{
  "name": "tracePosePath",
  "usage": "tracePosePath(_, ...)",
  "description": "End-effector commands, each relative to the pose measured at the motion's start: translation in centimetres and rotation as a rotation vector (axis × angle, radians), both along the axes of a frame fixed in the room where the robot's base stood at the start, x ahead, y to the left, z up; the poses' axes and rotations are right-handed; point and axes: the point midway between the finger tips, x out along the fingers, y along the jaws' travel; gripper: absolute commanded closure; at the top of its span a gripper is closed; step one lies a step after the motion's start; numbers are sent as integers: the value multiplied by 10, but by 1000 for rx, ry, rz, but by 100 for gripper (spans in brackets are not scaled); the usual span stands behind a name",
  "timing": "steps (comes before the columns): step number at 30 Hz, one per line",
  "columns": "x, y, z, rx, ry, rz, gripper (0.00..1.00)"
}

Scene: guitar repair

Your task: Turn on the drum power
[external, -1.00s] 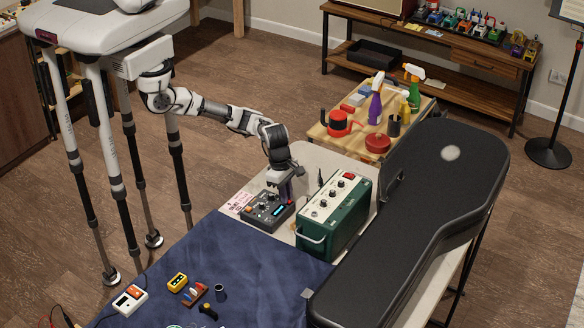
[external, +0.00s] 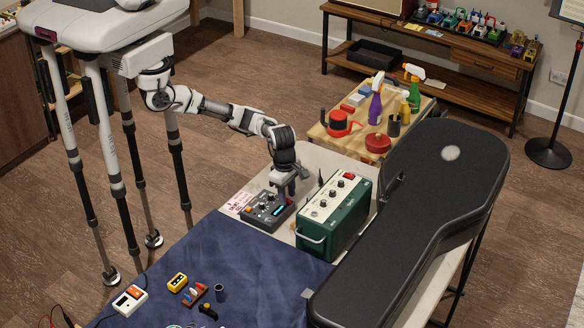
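A dark grey drum machine (external: 262,214) with several knobs, an orange control at its left end and a lit cyan display lies flat on the light table top. My gripper (external: 284,190) points down over its right, rear part, close above or touching its top; I cannot tell which. The fingertips are small and partly merge with the unit, so I cannot see whether they are open or shut. The power control cannot be singled out at this size.
A green amplifier-like box (external: 335,218) stands right beside the drum machine. A black guitar case (external: 420,215) lies to its right. A blue cloth (external: 245,275) with small tools covers the front. A pink-and-white paper (external: 238,202) lies left of the drum machine.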

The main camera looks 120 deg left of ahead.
Motion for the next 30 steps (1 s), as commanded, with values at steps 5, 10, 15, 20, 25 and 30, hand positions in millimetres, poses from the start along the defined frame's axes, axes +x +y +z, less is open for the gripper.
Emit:
tracePosePath(5,0,0,20,2,-4,-2,64)
tracePosePath(10,-3,1,55,5,-5,-2,64)
tracePosePath(15,-5,1,90,6,-5,-1,64)
tracePosePath(20,-7,1,116,4,-3,0,64)
tracePosePath(25,-8,0,132,1,-1,0,64)
tracePosePath(30,-9,0,137,1,-1,0,64)
